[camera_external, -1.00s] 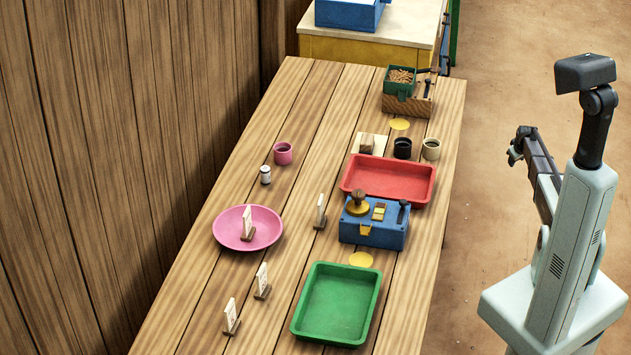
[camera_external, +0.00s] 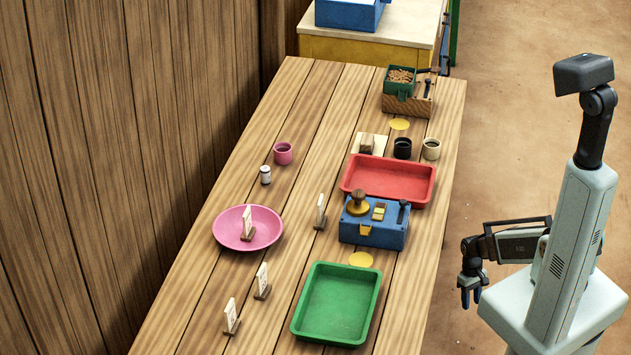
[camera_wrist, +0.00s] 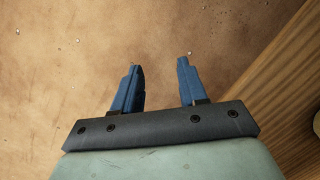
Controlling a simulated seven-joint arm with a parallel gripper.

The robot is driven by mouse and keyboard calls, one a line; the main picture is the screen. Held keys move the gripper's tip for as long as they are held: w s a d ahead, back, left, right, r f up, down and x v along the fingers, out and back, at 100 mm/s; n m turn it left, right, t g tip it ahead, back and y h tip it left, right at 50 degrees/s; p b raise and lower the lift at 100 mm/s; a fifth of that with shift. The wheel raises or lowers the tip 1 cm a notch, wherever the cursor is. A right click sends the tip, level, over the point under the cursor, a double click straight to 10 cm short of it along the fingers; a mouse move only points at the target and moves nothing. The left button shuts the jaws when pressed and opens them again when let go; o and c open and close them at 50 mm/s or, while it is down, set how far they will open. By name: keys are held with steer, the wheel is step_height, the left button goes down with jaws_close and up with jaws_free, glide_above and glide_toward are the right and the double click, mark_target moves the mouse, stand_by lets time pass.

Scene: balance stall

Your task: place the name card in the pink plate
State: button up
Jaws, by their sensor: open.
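The pink plate (camera_external: 228,238) lies at the left of the table. A white name card on a wooden foot (camera_external: 247,222) stands upright in it. Three like name cards stand on the bare wood: one right of the plate (camera_external: 320,212), one below it (camera_external: 262,281) and one nearer the front (camera_external: 231,316). My gripper (camera_external: 471,291) hangs off the table's right side, well away from all the cards. In the wrist view my gripper's blue fingers (camera_wrist: 160,72) are apart, with nothing between them, above brown ground.
A green tray (camera_external: 375,297), a blue box with tools (camera_external: 372,235) and a red tray (camera_external: 432,190) line the table's right half. Cups, a small bottle (camera_external: 265,175) and a wooden crate (camera_external: 408,105) stand farther back. The table edge (camera_wrist: 262,68) shows in the wrist view.

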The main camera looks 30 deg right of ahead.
steer(key=s+a+r+g, duration=0.1)
steer(key=s+a, duration=0.3)
steer(key=s, duration=0.5)
steer(key=s+a+r+g, duration=0.1)
steer(key=s+a+g, duration=0.1)
steer(key=s, duration=0.7)
steer(key=shift+s+a+r+g+h, duration=0.2)
steer(key=shift+s+a+g+h, duration=0.15)
steer(key=shift+a, duration=0.5)
